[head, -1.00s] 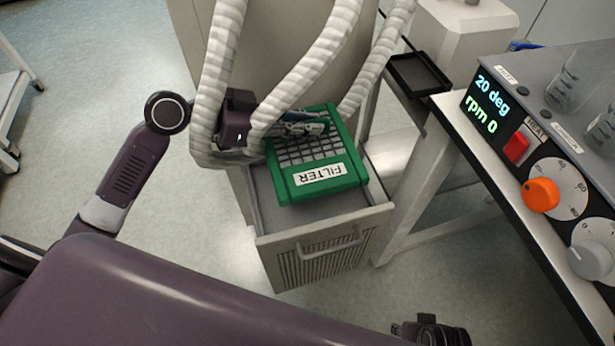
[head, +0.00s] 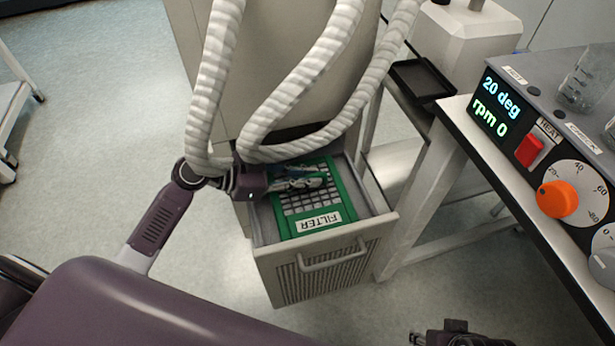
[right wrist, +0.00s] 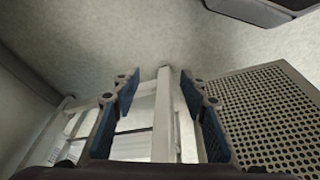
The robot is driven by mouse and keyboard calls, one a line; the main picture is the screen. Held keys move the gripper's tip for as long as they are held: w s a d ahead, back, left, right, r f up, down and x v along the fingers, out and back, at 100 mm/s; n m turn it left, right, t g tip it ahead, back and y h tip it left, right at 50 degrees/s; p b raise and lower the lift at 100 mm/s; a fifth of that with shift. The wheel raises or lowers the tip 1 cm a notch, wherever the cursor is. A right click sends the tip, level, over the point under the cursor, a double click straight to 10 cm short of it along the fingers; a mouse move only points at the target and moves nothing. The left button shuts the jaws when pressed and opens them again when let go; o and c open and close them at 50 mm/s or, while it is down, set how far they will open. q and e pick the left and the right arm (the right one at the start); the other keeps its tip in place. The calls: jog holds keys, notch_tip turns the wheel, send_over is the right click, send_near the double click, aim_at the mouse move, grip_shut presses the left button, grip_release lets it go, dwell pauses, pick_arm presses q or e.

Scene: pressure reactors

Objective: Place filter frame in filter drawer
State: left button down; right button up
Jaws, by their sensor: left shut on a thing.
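The green filter frame (head: 347,196) with its white FILTER label lies inside the open filter drawer (head: 322,262) in the head view. It looks low in the drawer, within the walls; I cannot tell whether it touches the bottom. My left gripper (head: 318,180) reaches in from the left and is shut on the filter frame near its far part, partly hidden by a hose. My right gripper (head: 455,338) shows only at the bottom edge of the head view. In the right wrist view its two fingers (right wrist: 158,88) are spread apart with nothing between them.
Several thick white ribbed hoses (head: 305,75) hang in front of the cabinet (head: 270,30), over the drawer's back. At the right a table bears a hotplate unit (head: 540,130) with an orange knob and glassware. A black tray (head: 420,78) lies behind it.

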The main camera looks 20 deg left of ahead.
pick_arm(q)
jog(key=c, duration=2)
grip_release()
jog(key=v, duration=1.2)
pick_arm(e)
jog(key=shift+x, duration=1.1)
jog(key=shift+a, duration=0.1)
